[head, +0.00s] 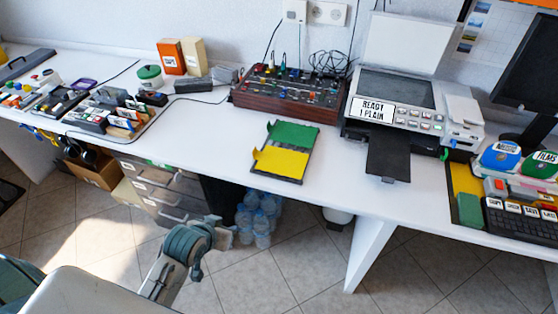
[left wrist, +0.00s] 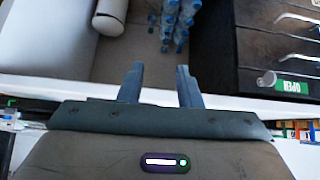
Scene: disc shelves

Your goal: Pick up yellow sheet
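The yellow sheet (head: 280,163) lies in the front half of a dark flat tray (head: 300,181) near the front edge of the white table. A green sheet (head: 293,134) lies behind it in the same tray. My left gripper (head: 226,234) is in front of the table and below the tray in the picture, apart from the sheet. In the left wrist view its two fingers (left wrist: 160,84) are spread with nothing between them. The sheet cannot be made out in the left wrist view. My right gripper is not in view.
A printer (head: 398,95) with an output tray (head: 388,158) stands right of the sheets. A control box (head: 288,93) with knobs is behind them. Drawers (head: 160,190) and bottles (head: 258,217) are below the table. Table space left of the tray is clear.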

